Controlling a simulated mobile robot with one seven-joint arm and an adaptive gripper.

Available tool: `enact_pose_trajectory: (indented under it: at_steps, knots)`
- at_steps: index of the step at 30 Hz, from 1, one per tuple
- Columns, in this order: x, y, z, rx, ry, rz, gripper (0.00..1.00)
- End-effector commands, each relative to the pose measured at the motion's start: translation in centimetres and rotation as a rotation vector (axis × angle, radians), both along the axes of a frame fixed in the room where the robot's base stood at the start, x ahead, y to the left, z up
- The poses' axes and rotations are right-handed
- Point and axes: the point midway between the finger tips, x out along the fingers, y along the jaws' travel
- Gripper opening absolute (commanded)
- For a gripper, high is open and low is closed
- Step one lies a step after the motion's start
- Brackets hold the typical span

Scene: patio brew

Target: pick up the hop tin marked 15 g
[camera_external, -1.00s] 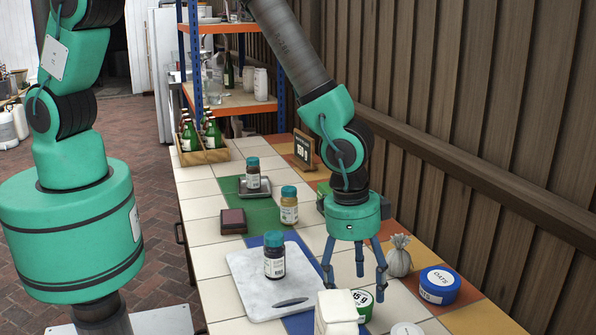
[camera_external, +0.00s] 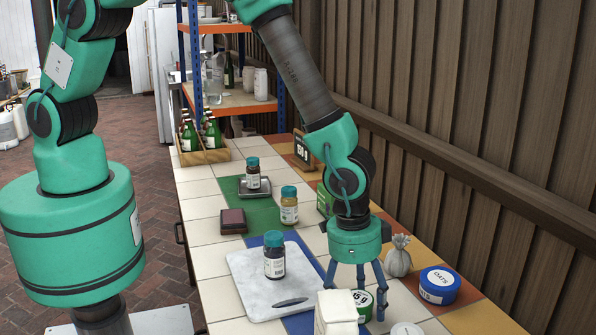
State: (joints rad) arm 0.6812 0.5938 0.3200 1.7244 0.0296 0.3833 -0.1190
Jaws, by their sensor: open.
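The hop tin (camera_external: 363,302) is a short round tin with a green side and a white label reading 15 g. It stands on the tiled counter at the lower middle, partly hidden behind a stack of white blocks. My gripper (camera_external: 358,305) points down at the tin with its blue fingers open. One finger is at the tin's right and another at its left. I cannot tell whether any finger touches the tin.
The white stack (camera_external: 336,314) stands close in front and left of the tin. A marble board (camera_external: 252,290) with a dark jar (camera_external: 274,256) lies to the left. A blue oats tin (camera_external: 440,284) and a grey tied sack (camera_external: 398,258) stand to the right.

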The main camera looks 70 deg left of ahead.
Motion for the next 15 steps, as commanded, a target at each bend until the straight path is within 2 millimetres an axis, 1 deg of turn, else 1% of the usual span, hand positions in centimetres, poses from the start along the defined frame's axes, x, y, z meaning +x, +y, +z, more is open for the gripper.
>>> enact_pose_trajectory:
  at_steps: [2,3,8,9,15]
  knots:
    - [0.00,0.00,0.01,0.000,0.000,0.000,0.71]
    - [0.00,0.00,0.00,0.000,0.000,0.000,0.69]
    - [0.00,0.00,0.01,0.000,0.000,0.000,0.37]
    - [-0.01,0.01,0.00,0.000,0.000,0.000,0.29]
    - [0.00,0.00,0.00,0.000,0.000,0.000,0.28]
